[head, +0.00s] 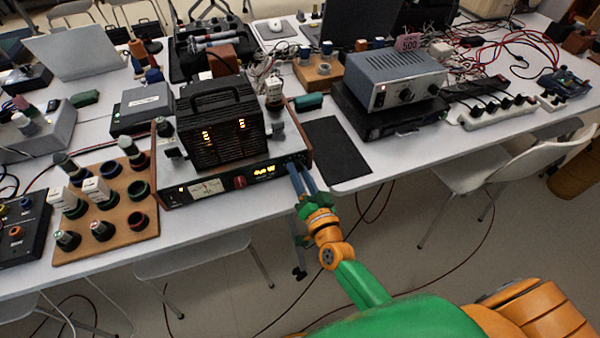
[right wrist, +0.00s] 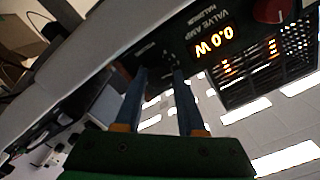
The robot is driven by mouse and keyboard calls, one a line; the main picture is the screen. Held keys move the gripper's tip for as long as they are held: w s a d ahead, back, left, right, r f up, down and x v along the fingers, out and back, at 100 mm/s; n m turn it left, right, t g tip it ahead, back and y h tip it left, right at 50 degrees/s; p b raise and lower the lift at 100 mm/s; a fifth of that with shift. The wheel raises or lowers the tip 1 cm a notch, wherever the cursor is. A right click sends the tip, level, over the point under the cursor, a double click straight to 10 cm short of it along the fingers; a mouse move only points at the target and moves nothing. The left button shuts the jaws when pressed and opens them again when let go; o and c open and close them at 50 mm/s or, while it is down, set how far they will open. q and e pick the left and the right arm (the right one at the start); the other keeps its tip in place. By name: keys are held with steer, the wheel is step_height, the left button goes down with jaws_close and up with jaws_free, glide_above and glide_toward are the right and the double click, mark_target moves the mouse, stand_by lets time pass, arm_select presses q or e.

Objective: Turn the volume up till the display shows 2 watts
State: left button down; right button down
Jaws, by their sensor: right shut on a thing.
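The valve amp (head: 200,192) stands on the table, with a black front panel and wooden sides. Its orange display (head: 264,171) is lit; in the right wrist view the display (right wrist: 213,41) reads 0.0 W. My right gripper (head: 299,167) is at the right end of the front panel, its blue fingers pointing at the panel. In the right wrist view the gripper (right wrist: 160,74) is shut on what seems to be the volume knob, mostly hidden between the fingertips. A red knob (head: 240,182) sits left of the display. My left gripper is out of view.
A wooden board (head: 110,235) with several valves and sockets lies left of the amp. A black mat (head: 334,150) lies to its right. A grey-blue instrument (head: 395,78) stands on a black case farther right. Cables clutter the back.

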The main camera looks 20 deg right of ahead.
steer(key=c, duration=0.5)
jaws_free()
steer(key=s, duration=0.7)
steer(key=shift+s+d, duration=0.1)
